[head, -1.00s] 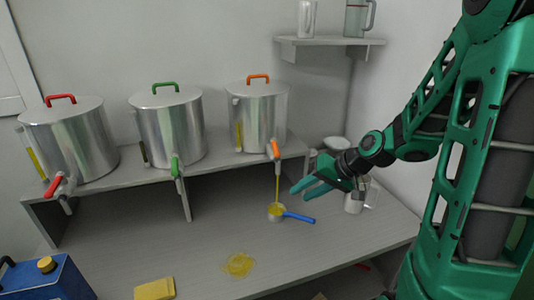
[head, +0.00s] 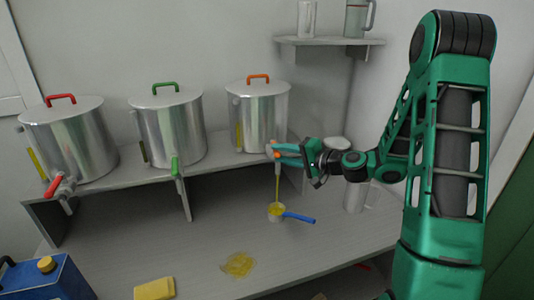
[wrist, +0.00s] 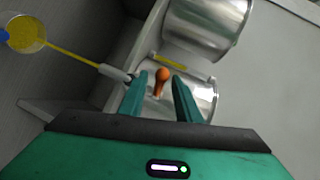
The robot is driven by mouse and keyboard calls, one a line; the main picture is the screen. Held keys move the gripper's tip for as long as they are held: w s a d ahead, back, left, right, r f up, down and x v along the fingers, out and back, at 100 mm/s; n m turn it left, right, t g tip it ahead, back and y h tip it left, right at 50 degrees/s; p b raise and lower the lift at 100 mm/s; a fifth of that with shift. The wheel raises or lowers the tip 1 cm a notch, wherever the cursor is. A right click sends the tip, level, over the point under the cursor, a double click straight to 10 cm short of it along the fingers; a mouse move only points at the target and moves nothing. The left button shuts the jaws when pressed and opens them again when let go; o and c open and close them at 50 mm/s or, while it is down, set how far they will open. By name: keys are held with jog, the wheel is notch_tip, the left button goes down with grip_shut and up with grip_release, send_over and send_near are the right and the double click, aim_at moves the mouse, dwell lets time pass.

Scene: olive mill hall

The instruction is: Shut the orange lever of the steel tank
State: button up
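The steel tank (head: 262,118) with an orange lid handle stands at the right end of the raised shelf. Its orange lever (head: 276,153) is mostly hidden by my fingers in the head view. In the wrist view, the orange lever (wrist: 161,78) shows between my two teal fingers, with a gap on each side. My gripper (head: 279,152) is open at the tap, also seen in the wrist view (wrist: 158,88). A yellow oil stream (head: 277,188) runs from the spout into a small cup (head: 275,213) with a blue handle.
Tanks with a green lever (head: 175,166) and a red lever (head: 54,186) stand to the left. A yellow puddle (head: 238,264) and a yellow sponge (head: 154,288) lie on the bench. A blue can (head: 45,280) is front left. A metal jug (head: 355,196) stands behind my arm.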

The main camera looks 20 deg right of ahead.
jog(key=shift+x, duration=3.1)
grip_shut()
